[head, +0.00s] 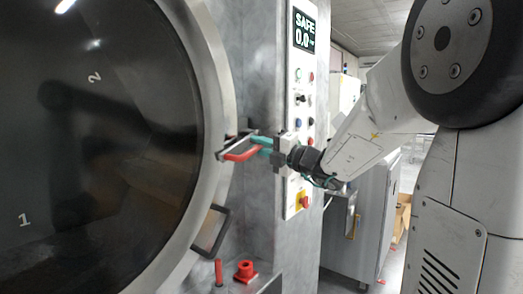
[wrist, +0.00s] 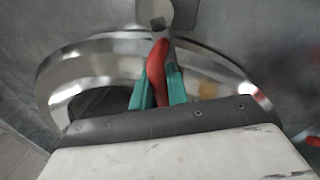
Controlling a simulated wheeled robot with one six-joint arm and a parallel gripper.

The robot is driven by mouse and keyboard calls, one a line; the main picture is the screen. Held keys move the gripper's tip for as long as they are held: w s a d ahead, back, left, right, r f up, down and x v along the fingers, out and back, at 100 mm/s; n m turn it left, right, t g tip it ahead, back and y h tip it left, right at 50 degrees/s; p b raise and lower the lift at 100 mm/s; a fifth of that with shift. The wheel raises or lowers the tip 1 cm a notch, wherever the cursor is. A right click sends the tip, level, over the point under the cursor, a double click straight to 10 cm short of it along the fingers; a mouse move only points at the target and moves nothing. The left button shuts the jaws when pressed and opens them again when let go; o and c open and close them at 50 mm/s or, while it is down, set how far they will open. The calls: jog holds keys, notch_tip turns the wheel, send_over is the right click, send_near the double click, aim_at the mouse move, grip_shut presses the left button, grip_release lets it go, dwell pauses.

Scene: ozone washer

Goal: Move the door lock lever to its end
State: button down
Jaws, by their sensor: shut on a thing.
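The door lock lever (head: 241,156) has a red handle and sits at the right rim of the large round door, beside the grey machine wall. In the wrist view, its red handle (wrist: 157,72) runs between the two teal fingers, from a metal pivot at the top. My gripper (head: 262,145) reaches in from the right and is shut on the lever's red handle. The fingers also show in the wrist view (wrist: 158,88), one on each side of the handle. The lower end of the handle is hidden behind my gripper body.
The round door (head: 100,150) with dark glass fills the left. A dark door handle (head: 211,231) juts out below the lever. A red fitting (head: 245,271) and a red post (head: 219,273) stand lower down. The control panel (head: 300,110) with a SAFE display is close behind my gripper.

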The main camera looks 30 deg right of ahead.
jog(key=shift+r+m, duration=0.4)
jog(key=shift+m, duration=0.4)
jog(key=shift+r, duration=0.1)
jog(key=c, duration=1.4)
grip_release()
jog(key=shift+c, duration=0.2)
jog(key=v, duration=0.7)
jog(key=shift+s, duration=0.45)
